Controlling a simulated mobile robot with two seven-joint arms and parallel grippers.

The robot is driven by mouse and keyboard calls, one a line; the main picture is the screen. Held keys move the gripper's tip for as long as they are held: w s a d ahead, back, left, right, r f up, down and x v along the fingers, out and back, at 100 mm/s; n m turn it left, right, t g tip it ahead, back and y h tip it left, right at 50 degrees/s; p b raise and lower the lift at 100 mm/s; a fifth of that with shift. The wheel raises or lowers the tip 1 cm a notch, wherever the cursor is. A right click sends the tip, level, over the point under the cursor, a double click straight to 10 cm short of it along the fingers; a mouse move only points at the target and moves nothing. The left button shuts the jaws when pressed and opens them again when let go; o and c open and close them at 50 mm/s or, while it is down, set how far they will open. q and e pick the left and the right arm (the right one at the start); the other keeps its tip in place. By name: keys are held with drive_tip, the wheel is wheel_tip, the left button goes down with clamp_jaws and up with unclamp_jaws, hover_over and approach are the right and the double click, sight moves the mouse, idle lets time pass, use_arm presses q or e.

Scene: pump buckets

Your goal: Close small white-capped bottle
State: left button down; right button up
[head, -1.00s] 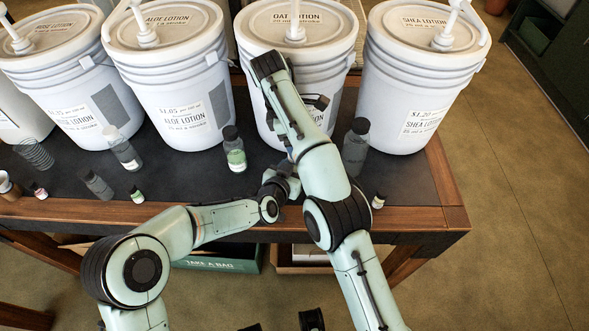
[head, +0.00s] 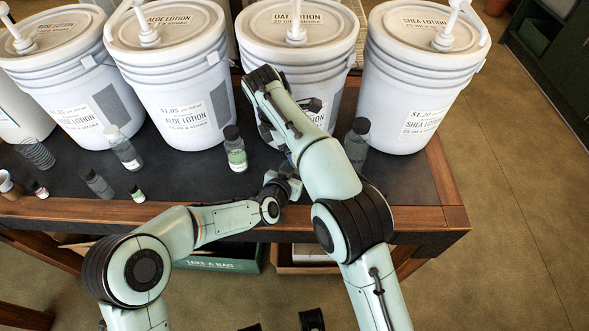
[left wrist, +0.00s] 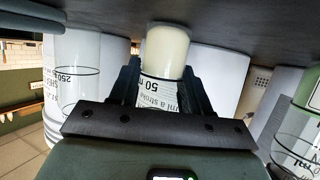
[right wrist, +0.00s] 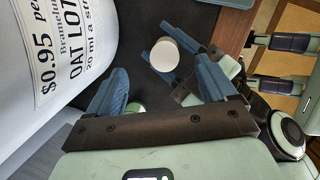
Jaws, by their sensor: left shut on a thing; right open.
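My left gripper (left wrist: 163,85) is shut on a small clear bottle (left wrist: 160,96) with printed volume marks. A cream rounded end (left wrist: 167,48) of the bottle juts past the fingers; I cannot tell whether it is cap or contents. In the right wrist view a round white top (right wrist: 165,53) shows between my left gripper's blue fingers. My right gripper (right wrist: 163,84) is open above and beside it, with nothing between its fingers. In the head view my right arm hides the held bottle, and my left gripper (head: 287,176) is partly covered.
Large white lotion buckets (head: 179,98) line the table's back. The wooden front edge (head: 430,217) is close to my arms.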

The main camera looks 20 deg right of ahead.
use_arm(q)
drive_tip(key=shift+r, duration=0.3)
use_arm(e)
drive_tip(key=f+n, duration=0.1)
drive_tip(key=d+n, duration=0.1)
drive_tip(key=n, duration=0.1)
drive_tip(key=shift+s+d+f, duration=0.15)
drive_tip(key=shift+s+f, duration=0.05)
drive_tip(key=shift+f, duration=0.15)
use_arm(q)
drive_tip(key=shift+w+d+f, duration=0.15)
drive_tip(key=shift+w, duration=0.1)
use_arm(e)
drive_tip(key=n+t, duration=0.1)
drive_tip(key=n, duration=0.2)
drive_tip(key=shift+w+d, duration=0.1)
drive_tip(key=shift+d, duration=0.05)
drive_tip(key=n, duration=0.3)
drive_tip(key=shift+s+r+t+y, duration=0.15)
drive_tip(key=shift+s+t+y, duration=0.05)
drive_tip(key=shift+t+y, duration=0.2)
use_arm(q)
drive_tip(key=shift+a, duration=0.2)
use_arm(e)
drive_tip(key=a+v, duration=0.1)
drive_tip(key=v, duration=1)
drive_tip(key=shift+r+n, duration=0.3)
drive_tip(key=shift+s+a, duration=0.1)
drive_tip(key=shift+a, duration=0.1)
drive_tip(key=shift+r, duration=0.25)
